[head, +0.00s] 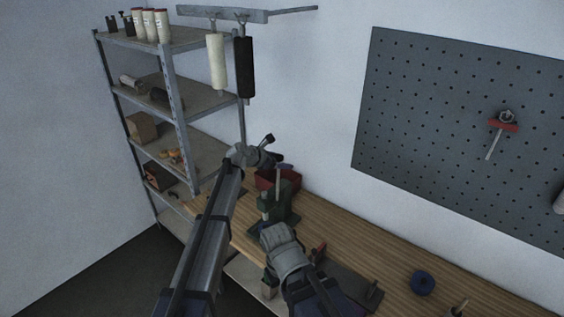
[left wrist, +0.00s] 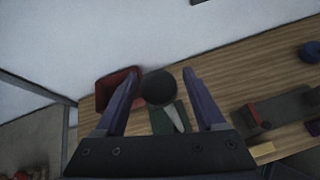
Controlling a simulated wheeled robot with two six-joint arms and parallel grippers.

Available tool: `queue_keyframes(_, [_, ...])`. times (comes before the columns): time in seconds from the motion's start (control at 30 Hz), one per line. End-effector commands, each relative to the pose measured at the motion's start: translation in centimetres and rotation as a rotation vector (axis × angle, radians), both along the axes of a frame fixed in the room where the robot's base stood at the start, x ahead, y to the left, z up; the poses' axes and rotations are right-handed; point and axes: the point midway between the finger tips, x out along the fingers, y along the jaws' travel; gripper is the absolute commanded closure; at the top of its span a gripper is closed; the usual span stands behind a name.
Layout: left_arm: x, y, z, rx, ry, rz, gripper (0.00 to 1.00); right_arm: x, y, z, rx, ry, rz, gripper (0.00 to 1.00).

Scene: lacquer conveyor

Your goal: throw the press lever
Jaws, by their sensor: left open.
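The green press (head: 280,208) stands on the wooden bench, with its pale lever (head: 278,180) rising from it. My left gripper (head: 277,160) is just above the lever's top, which is hidden in the head view. In the left wrist view, the lever's dark round knob (left wrist: 158,88) shows between the two open blue fingers (left wrist: 162,78), apart from both. The pale lever shaft (left wrist: 176,118) and green press body (left wrist: 159,122) lie below the knob.
A red bin (head: 264,179) stands behind the press on the bench (head: 340,240). A blue roll (head: 421,283) lies to the right. A metal shelf (head: 180,110) is at the left and a pegboard (head: 430,130) hangs on the wall.

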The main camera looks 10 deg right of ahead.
Motion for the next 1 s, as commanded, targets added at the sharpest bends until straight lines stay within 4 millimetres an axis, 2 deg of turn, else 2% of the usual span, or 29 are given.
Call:
queue_keyframes(0.17, [-0.9, 1.0, 1.0, 0.0, 0.0, 0.001, 0.28, 0.0, 0.0, 1.0, 0.0, 0.0, 0.001, 1.0])
queue_keyframes(0.53, [-3.9, 4.6, 4.1, 0.0, 0.0, 0.0, 0.28, 0.0, 0.0, 4.1, 0.0, 0.001, -0.01, 1.0])
queue_keyframes(0.9, [-4.2, 5.1, 4.1, 0.003, -0.002, -0.003, 0.28, 0.0, 0.0, 4.1, 0.001, 0.001, -0.014, 1.0])
queue_keyframes(1.0, [-5.4, 5.6, 3.6, 0.051, -0.025, -0.036, 0.28, 0.0, 0.0, 4.1, 0.001, 0.001, -0.014, 1.0])
